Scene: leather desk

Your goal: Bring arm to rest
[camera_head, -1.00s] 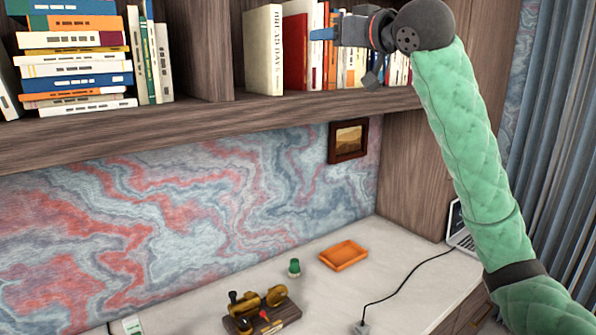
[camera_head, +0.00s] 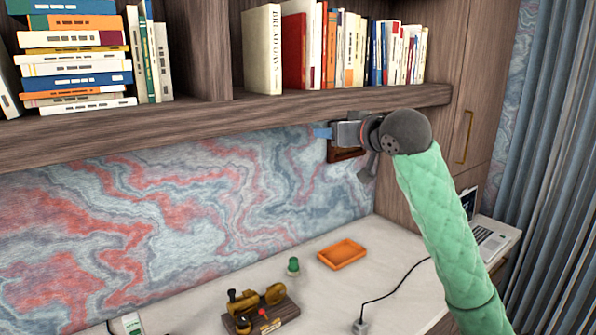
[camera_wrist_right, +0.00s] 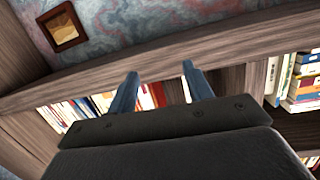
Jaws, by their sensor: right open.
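My right arm, in a green quilted sleeve, comes in from the right in the head view. Its gripper (camera_head: 322,133) is in front of the shelf's lower edge and partly covers the framed picture (camera_head: 345,154). In the right wrist view the two blue fingers of this gripper (camera_wrist_right: 160,88) stand apart with nothing between them. The wooden shelf (camera_wrist_right: 90,76) and its books (camera_wrist_right: 150,98) lie beyond the fingers. My left gripper is not in view.
The wooden shelf (camera_head: 190,122) with books crosses above the desk (camera_head: 200,312). On the desk are an orange tray (camera_head: 342,254), a small green object (camera_head: 293,266), a brass device on a wooden base (camera_head: 262,308), a cable and a laptop (camera_head: 490,238). Blue curtains (camera_head: 560,180) hang at the right.

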